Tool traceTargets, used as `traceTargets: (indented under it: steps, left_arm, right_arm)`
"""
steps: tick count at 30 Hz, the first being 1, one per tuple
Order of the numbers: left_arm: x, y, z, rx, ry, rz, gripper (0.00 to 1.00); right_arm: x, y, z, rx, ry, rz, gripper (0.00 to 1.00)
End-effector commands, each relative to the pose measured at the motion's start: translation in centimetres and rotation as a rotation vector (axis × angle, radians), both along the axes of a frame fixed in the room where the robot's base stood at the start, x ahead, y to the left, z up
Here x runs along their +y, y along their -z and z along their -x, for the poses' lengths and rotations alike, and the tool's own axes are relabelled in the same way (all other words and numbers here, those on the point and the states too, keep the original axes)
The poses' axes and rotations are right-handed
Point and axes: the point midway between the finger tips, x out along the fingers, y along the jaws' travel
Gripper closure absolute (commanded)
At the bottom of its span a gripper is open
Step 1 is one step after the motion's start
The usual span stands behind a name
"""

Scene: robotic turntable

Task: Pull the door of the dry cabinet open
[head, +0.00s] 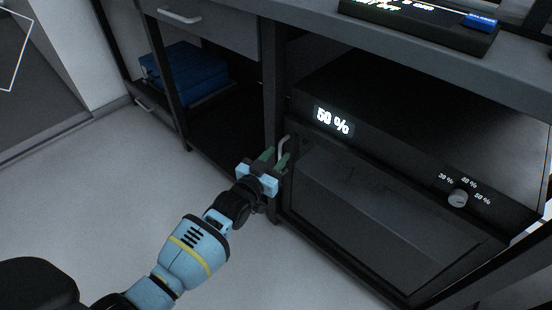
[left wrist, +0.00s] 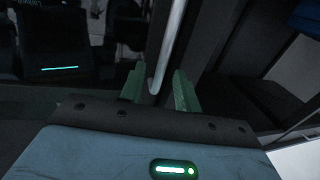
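The dry cabinet (head: 430,112) is a dark box under the bench with a lit "50 %" display (head: 333,121) and a dial (head: 457,198). Its dark glass door (head: 360,220) looks shut in the head view. A pale vertical bar handle (head: 284,146) is at the door's left edge. My left gripper (head: 274,157) is at the handle's lower part. In the left wrist view the handle (left wrist: 170,45) runs down between the two green fingers of the gripper (left wrist: 158,88), with gaps beside it. The fingers are open. My right gripper is not in view.
A blue case (head: 185,68) sits on a low shelf left of the cabinet, under a drawer with a handle (head: 180,16). A black device (head: 420,22) is on the bench top. The floor (head: 110,190) in front of the bench is clear.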

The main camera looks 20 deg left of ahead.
Motion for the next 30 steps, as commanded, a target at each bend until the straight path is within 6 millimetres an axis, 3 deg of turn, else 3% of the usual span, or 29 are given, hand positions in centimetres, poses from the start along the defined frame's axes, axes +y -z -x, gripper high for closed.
traceTargets:
  steps: [7,14,30]
  left_arm:
    - [0.0,-0.1,0.0,-0.001,0.000,0.000,0.69]
    - [0.0,-0.1,0.0,-0.001,0.000,0.000,0.99]
    - [0.2,-0.1,0.5,-0.001,-0.006,0.000,1.00]
  right_arm:
    - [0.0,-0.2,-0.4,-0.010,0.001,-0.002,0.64]
    - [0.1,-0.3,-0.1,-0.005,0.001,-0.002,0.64]
    - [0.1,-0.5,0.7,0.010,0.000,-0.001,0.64]
